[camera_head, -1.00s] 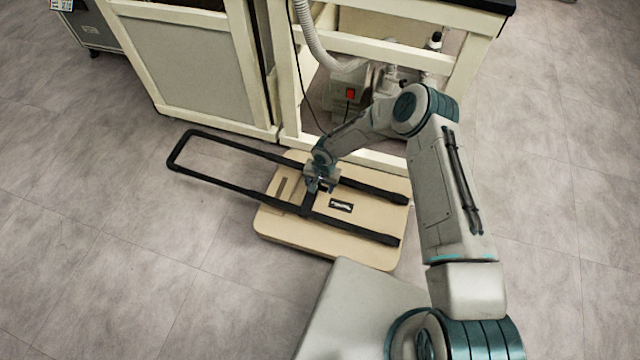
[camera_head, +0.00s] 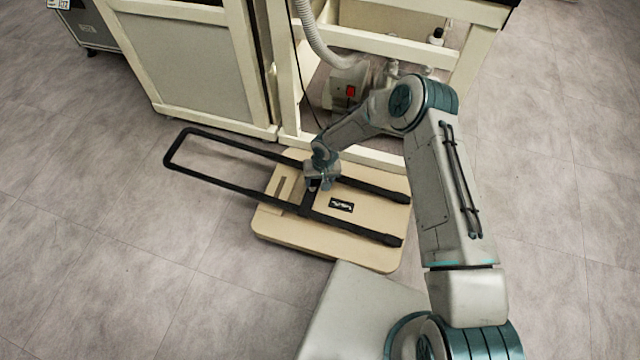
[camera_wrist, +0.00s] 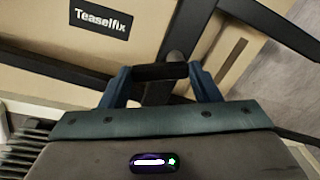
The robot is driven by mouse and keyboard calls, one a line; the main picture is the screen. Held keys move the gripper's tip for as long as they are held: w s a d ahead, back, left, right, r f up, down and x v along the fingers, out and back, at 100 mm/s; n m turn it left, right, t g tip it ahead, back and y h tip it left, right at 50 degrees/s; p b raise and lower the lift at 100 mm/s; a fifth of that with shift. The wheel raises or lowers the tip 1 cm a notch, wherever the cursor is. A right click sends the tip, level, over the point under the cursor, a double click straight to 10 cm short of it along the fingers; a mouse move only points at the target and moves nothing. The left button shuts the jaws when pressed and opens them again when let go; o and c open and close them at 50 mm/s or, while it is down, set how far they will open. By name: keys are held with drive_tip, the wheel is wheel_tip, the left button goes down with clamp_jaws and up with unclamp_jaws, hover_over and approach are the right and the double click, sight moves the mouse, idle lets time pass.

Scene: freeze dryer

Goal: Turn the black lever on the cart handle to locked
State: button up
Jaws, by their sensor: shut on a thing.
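The cart has a tan platform (camera_head: 285,232) and a black folding handle (camera_head: 215,188), which lies low over the platform and sticks out past its left end. A black crossbar joins the handle's two rails. In the wrist view the black lever (camera_wrist: 160,72) lies between my two blue fingers, by the crossbar and a grey round pivot. My gripper (camera_head: 318,185) is shut on the lever, above the middle of the platform. In the head view my gripper hides the lever.
A cream-framed bench (camera_head: 440,40) stands just behind the cart, with a pump with a red switch (camera_head: 350,91) under it. A cream cabinet (camera_head: 190,70) stands at the back left. A "Teaselfix" label (camera_wrist: 100,19) is on the platform. The floor at left is clear.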

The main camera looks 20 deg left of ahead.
drive_tip(key=n, duration=0.2)
drive_tip(key=n+b, duration=0.1)
drive_tip(key=n, duration=0.1)
drive_tip(key=a+n+b, duration=0.1)
drive_tip(key=n, duration=0.1)
drive_tip(key=shift+w, duration=0.4)
drive_tip(key=n, duration=0.2)
drive_tip(key=n+b, duration=0.1)
drive_tip(key=n, duration=0.1)
drive_tip(key=a+n+b, duration=0.1)
drive_tip(key=n, duration=0.1)
drive_tip(key=shift+w+r+n, duration=0.1)
drive_tip(key=shift+n, duration=0.3)
drive_tip(key=o, duration=1)
drive_tip(key=r+p, duration=0.1)
drive_tip(key=r, duration=0.3)
drive_tip(key=d+r+p, duration=0.1)
drive_tip(key=r+p, duration=0.1)
drive_tip(key=r, duration=0.3)
drive_tip(key=r+p, duration=0.2)
drive_tip(key=r, duration=0.2)
drive_tip(key=shift+d+r, duration=0.25)
drive_tip(key=shift+r, duration=0.15)
